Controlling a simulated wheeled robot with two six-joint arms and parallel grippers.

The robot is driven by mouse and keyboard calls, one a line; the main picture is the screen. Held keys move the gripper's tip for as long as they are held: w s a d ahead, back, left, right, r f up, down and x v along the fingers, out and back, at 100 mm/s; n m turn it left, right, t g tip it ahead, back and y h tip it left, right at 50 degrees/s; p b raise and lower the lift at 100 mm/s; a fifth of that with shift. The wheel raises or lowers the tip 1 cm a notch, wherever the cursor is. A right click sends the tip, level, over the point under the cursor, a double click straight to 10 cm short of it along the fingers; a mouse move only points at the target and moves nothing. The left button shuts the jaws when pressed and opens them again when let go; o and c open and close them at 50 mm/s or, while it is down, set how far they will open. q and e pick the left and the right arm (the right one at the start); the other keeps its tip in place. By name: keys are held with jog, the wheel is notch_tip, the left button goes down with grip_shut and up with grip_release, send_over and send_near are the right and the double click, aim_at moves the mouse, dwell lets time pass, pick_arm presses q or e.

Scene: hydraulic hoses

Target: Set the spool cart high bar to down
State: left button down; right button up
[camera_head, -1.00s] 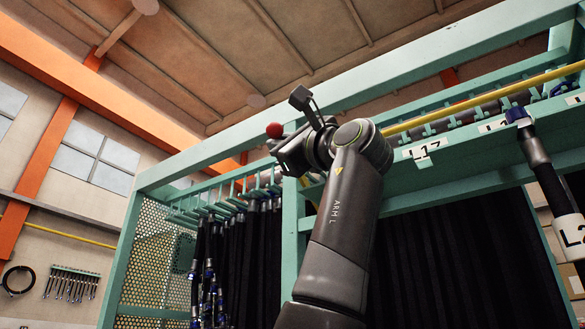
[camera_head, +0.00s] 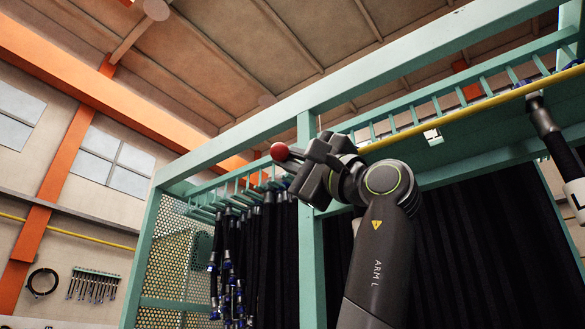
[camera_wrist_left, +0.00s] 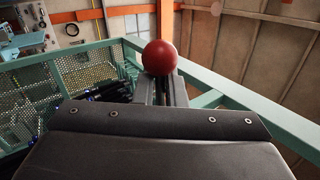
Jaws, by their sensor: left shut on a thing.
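A red ball knob (camera_head: 279,151), seemingly the end of the high bar's lever, shows below the top beam of the green spool cart (camera_head: 311,255), near its upright. It also shows in the left wrist view (camera_wrist_left: 158,57), just beyond the fingers. My left gripper (camera_head: 297,163) is shut on the lever just behind the knob; the gripper body hides most of the lever. A yellow bar (camera_head: 470,110) runs along the cart's upper front to the right. My right gripper is not in view.
Black hoses with blue fittings (camera_head: 228,260) hang at the cart's left bay beside a perforated side panel (camera_head: 180,260). A labelled hose (camera_head: 552,140) hangs at the right edge. The wall at left holds a coiled hose (camera_head: 43,283) and a tool rack (camera_head: 93,284).

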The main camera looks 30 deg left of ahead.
pick_arm(q)
jog(key=shift+f+g, duration=0.3)
jog(key=shift+f, duration=0.05)
jog(key=c, duration=1.8)
grip_release()
jog(key=shift+s, duration=0.1)
jog(key=shift+c, duration=0.2)
jog(key=o, duration=0.6)
jog(key=shift+s+r, duration=0.25)
jog(key=shift+s, duration=0.3)
jog(key=shift+w, duration=0.25)
jog(key=b+v, duration=0.4)
jog(key=v, duration=1.3)
jog(key=shift+s+d, duration=0.2)
jog(key=shift+d, duration=0.05)
